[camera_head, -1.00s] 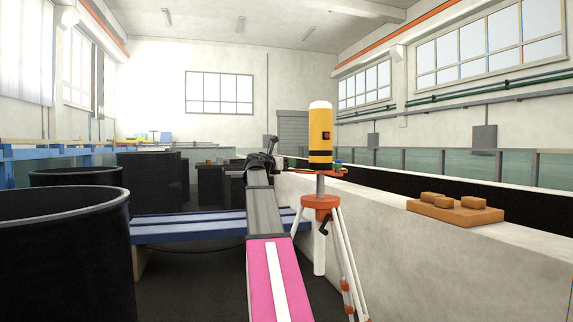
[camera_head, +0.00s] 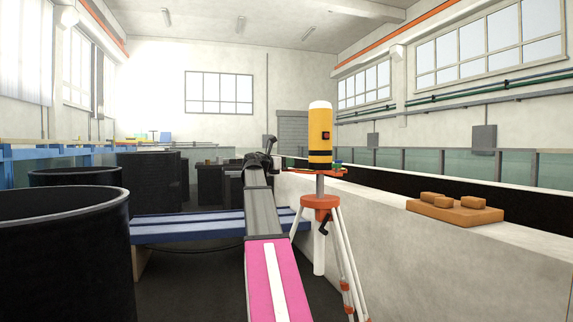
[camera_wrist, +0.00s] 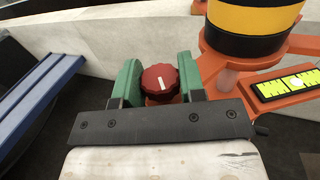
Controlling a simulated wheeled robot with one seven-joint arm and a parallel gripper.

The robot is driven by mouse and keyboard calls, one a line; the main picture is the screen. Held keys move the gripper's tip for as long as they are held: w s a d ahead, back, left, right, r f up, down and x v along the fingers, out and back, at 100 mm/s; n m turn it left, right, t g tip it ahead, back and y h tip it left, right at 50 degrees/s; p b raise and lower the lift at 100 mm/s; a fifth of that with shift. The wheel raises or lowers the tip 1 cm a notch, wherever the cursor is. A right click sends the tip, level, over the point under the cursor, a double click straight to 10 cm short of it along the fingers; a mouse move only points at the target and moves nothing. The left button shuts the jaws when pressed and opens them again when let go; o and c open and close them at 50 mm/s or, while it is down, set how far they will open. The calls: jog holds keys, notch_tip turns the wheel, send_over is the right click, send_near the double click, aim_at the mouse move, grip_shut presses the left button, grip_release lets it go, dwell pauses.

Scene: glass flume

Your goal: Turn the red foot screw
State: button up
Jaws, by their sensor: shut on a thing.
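The red foot screw (camera_wrist: 160,78) is a ribbed knob with a white line on its top, in the middle of the wrist view. My gripper (camera_wrist: 158,80) has its green fingers on both sides of the knob and is shut on it. The yellow and black instrument (camera_head: 320,137) stands upright on its orange base plate (camera_wrist: 213,67), just right of my gripper. An orange-headed tripod (camera_head: 320,203) with white legs carries it. In the head view my gripper (camera_head: 275,162) is at the plate's left side, and the red screw is hidden there.
A pale wall (camera_head: 400,235) runs along the right, with a board of brown blocks (camera_head: 455,215) on it. A black tank (camera_head: 65,260) stands at the left front. A blue bench (camera_head: 190,228) lies behind my arm. A yellow-green level vial (camera_wrist: 290,82) sits on the plate.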

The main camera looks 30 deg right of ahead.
jog(key=m+g, duration=0.1)
jog(key=g, duration=0.1)
jog(key=m+g, duration=0.2)
jog(key=g, duration=0.1)
jog(key=m+g, duration=0.2)
jog(key=g, duration=0.1)
jog(key=shift+w+r+y, duration=0.1)
jog(key=shift+w+y, duration=0.2)
jog(key=shift+y, duration=0.1)
jog(key=shift+s+m+g+y, duration=0.1)
jog(key=shift+m+g+y, duration=0.75)
jog(key=shift+m+g, duration=0.5)
jog(key=shift+s+m+g+y, duration=0.1)
jog(key=shift+m+g+y, duration=0.8)
jog(key=shift+g, duration=0.75)
jog(key=o, duration=0.9)
jog(key=shift+o, duration=0.2)
